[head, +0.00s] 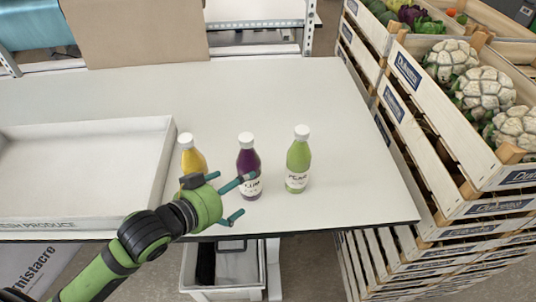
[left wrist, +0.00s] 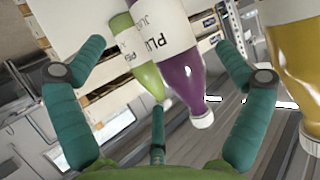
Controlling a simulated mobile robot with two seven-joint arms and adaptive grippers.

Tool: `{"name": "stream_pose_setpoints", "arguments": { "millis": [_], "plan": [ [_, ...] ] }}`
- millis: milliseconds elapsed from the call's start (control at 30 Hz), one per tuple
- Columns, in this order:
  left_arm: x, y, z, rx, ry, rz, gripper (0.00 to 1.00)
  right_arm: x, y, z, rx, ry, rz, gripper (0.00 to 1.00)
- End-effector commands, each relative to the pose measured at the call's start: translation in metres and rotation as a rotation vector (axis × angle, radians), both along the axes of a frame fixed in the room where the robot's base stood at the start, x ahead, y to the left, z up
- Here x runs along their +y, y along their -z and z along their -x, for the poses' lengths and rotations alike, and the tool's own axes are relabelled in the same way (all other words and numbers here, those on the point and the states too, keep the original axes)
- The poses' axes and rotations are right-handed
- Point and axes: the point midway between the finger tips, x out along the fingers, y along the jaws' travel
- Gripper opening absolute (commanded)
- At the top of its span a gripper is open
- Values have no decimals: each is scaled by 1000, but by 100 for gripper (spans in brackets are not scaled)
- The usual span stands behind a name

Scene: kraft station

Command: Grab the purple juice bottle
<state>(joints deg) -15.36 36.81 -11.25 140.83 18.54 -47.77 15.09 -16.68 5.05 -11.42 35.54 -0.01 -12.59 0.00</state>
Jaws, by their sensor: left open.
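The purple juice bottle (head: 248,160) stands upright on the white table, with a white cap and white label. It also shows in the left wrist view (left wrist: 182,75), between my spread fingers. A yellow bottle (head: 193,157) stands to its left, partly hidden by my arm, and a green bottle (head: 298,160) stands to its right. My left gripper (head: 238,199) is open, with its teal fingers close to the near left side of the purple bottle. The left wrist view shows the open left gripper (left wrist: 157,90) empty. I cannot tell whether a finger touches the bottle. My right gripper is not in view.
A white produce tray (head: 165,165) lies on the left of the table (head: 300,90). Stacked wooden crates (head: 440,140) with cauliflowers stand at the right. The table's front edge is just below the bottles. The table behind them is clear, and a cardboard sheet (head: 135,30) stands at the back.

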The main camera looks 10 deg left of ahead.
Motion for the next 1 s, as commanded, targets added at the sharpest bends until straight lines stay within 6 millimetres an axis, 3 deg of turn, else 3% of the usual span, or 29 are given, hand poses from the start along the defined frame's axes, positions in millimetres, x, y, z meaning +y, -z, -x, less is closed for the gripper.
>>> {"name": "stream_pose_setpoints", "arguments": {
  "millis": [33,100,167,267,400,533,700,833,967,1000],
  "plan": [
    [-2,-6,-3,-19,15,9,100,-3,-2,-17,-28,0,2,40],
    [-6,-11,-8,-33,25,23,100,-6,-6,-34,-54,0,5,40],
    [-8,-11,-13,-38,26,28,100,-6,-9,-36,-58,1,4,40],
    [-12,-7,-21,-37,25,28,100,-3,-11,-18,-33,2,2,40],
    [-16,0,-34,-36,24,27,100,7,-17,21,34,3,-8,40],
    [-21,9,-49,-37,24,26,100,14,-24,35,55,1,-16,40],
    [-27,18,-62,-37,26,25,100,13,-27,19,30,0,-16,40],
    [-28,19,-63,-37,26,24,100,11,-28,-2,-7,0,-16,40],
    [-28,20,-63,-36,26,24,100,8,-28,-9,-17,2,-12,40],
    [-28,20,-63,-36,26,24,84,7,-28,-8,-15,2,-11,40]
  ]
}}
